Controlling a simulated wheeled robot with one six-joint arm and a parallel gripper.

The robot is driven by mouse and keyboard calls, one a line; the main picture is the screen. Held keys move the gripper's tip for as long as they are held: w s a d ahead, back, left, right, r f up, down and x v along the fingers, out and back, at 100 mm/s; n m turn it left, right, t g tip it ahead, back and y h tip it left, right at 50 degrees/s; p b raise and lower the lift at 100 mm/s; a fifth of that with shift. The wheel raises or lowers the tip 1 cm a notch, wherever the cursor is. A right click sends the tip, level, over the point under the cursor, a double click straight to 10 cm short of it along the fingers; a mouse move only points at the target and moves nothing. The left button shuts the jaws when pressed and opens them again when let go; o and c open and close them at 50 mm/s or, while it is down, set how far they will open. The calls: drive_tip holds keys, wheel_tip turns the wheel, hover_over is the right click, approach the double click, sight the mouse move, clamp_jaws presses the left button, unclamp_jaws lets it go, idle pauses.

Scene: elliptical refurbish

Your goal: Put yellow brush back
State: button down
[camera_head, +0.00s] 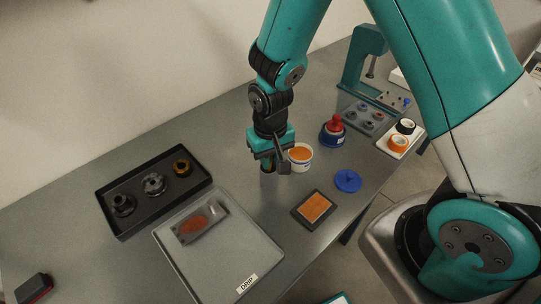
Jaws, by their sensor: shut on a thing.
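My gripper (268,164) is over the middle of the grey workbench (255,210), pointing down. It is shut on a small, narrow thing that I take to be the yellow brush; the fingers hide most of it, and its colour is hard to tell. A white tub with orange contents (300,157) stands just right of the fingers; I cannot tell whether they touch. I cannot make out an empty brush holder.
A tray marked DRIP (262,262) holds a grey block with an orange patch (195,224). A black tray (125,232) holds metal parts. An orange pad (313,208), blue lid (348,180) and blue-red container (333,131) stand right. A teal press (359,60) is behind.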

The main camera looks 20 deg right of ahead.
drive_tip(key=shift+f, duration=0.25)
drive_tip(key=c, duration=1)
unclamp_jaws()
wheel_tip(320, 180, up, 12)
drive_tip(key=b, duration=0.2)
drive_tip(key=s+a+r+n+y, duration=0.1)
drive_tip(key=s+r+n, duration=0.1)
drive_tip(key=s, duration=0.3)
drive_tip(key=s+a+r+n+y, duration=0.1)
drive_tip(key=s+a+r+n, duration=0.1)
drive_tip(key=s+r, duration=0.3)
drive_tip(key=s+a+r+n+y, duration=0.1)
drive_tip(key=s+r+n+y, duration=0.1)
drive_tip(key=s, duration=0.5)
drive_tip(key=shift+s+a+r+n, duration=0.25)
drive_tip(key=shift+a+r+n, duration=0.05)
drive_tip(key=shift+r+n, duration=0.35)
